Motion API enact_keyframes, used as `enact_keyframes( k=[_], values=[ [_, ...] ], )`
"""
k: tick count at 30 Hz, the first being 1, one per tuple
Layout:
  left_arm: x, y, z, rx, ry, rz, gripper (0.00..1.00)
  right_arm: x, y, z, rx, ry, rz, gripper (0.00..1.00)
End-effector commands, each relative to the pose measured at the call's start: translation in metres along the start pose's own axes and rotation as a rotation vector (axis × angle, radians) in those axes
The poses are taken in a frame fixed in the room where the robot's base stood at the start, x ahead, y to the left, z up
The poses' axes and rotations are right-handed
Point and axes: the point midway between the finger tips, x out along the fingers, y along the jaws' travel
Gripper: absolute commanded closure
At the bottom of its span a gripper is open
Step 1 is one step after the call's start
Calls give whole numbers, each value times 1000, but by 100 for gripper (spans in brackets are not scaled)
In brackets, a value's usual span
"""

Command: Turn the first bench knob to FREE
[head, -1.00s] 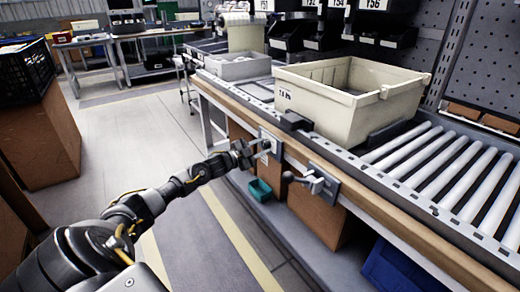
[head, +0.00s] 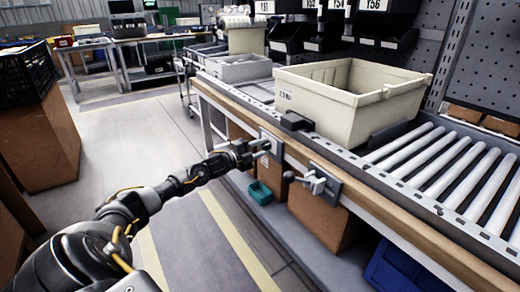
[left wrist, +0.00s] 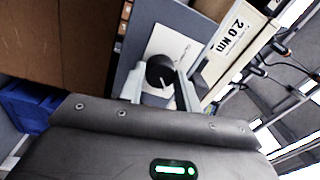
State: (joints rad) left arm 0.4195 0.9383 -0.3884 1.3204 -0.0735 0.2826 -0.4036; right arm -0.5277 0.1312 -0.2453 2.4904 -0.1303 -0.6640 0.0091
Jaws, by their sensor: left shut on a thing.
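Two knobs on plates sit along the front edge of the bench. My left gripper (head: 256,149) is shut on the farther bench knob, in front of its grey plate (head: 275,147). In the left wrist view the black round knob (left wrist: 160,71) shows between the two fingers (left wrist: 160,92), over a pale plate (left wrist: 180,45). The plate's markings are too small to read, so the knob's setting cannot be told. The nearer knob (head: 315,184) has a lever with a dark ball end and stands untouched. My right gripper is not in view.
A beige bin (head: 345,105) stands on the bench above the knobs, beside a roller conveyor (head: 440,165). Below are a teal bin (head: 260,192), a cardboard box (head: 320,220) and a blue crate (head: 395,265). The floor left of the bench is clear.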

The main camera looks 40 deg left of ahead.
Motion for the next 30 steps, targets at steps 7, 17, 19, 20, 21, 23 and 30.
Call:
enact_keyframes(
  k=[7,17,19,20,21,23,30],
  values=[
    [0,0,0,6,-1,1,90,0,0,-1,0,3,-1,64],
    [0,0,0,4,0,1,45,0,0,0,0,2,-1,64],
    [0,0,0,4,0,1,45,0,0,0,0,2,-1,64],
    [0,0,0,4,0,1,45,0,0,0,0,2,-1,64],
    [0,0,0,4,1,1,45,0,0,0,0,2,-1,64],
    [0,0,0,4,1,1,45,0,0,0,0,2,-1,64],
    [-15,1,0,3,0,4,45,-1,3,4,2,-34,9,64]
  ],
)
